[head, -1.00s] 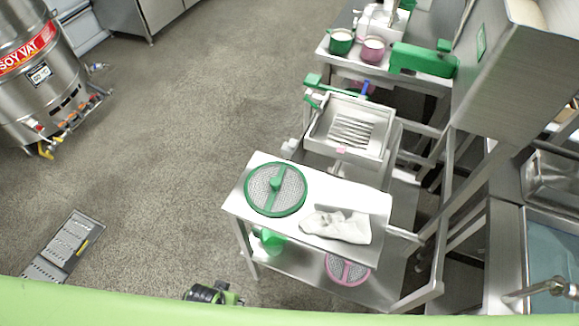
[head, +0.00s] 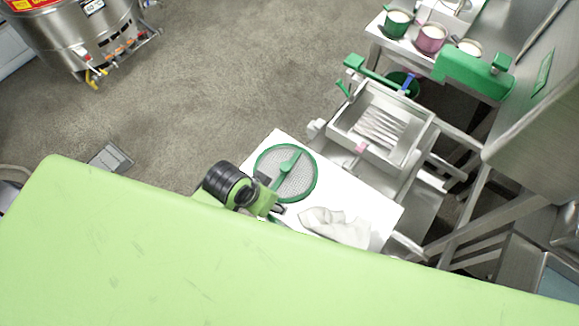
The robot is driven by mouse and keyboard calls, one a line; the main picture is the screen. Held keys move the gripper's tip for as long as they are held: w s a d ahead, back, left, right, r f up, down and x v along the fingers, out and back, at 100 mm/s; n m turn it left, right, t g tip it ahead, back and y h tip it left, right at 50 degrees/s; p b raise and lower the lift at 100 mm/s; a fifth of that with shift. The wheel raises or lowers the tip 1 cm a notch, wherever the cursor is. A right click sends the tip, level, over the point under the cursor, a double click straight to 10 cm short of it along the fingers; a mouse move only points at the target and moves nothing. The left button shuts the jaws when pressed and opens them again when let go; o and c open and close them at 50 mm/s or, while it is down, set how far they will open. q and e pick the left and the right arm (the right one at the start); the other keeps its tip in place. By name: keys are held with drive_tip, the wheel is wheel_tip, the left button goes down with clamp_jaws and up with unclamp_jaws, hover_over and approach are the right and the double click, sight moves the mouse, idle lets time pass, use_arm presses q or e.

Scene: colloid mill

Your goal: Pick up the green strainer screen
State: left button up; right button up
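The green strainer screen (head: 300,181) is a round grey mesh disc with a green rim and a green bar across it. It lies flat on the white-topped table in the head view. My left gripper (head: 279,209) is at the disc's near left edge, partly hidden by its own green and black wrist. Whether it touches the rim, and how its fingers stand, cannot be made out. My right gripper is not in view.
A crumpled white cloth (head: 335,226) lies on the table (head: 376,198) right of the screen. Behind stands a steel tray (head: 409,160) with white strips. Cups, including a pink one (head: 431,38), stand farther back. My green body hides the table's near side.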

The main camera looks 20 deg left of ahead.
use_arm(q)
drive_tip(key=w+d+r+m, duration=0.2)
drive_tip(key=w+d, duration=0.1)
drive_tip(key=w+d+r+m+h, duration=0.1)
drive_tip(key=w+d, duration=0.1)
drive_tip(key=shift+d+r+g, duration=0.25)
drive_tip(key=shift+r+g, duration=0.05)
drive_tip(key=shift+r, duration=0.1)
wheel_tip(320, 180, up, 2)
drive_tip(key=w+d+m, duration=0.1)
drive_tip(key=w+m, duration=0.1)
drive_tip(key=w, duration=0.1)
wheel_tip(320, 180, up, 7)
drive_tip(key=m+g+y, duration=0.3)
hover_over(285, 166)
drive_tip(key=f, duration=0.2)
drive_tip(key=f+p, duration=0.1)
drive_tip(key=f, duration=0.2)
drive_tip(key=f+p, duration=0.1)
drive_tip(key=f, duration=0.2)
drive_tip(key=shift+w+d+f, duration=0.25)
drive_tip(key=shift+w, duration=0.05)
drive_tip(key=f, duration=0.1)
drive_tip(key=f+p, duration=0.2)
drive_tip(key=f, duration=0.1)
drive_tip(key=shift+s+a, duration=0.2)
drive_tip(key=shift+s, duration=0.1)
drive_tip(key=shift+f, duration=0.65)
clamp_jaws()
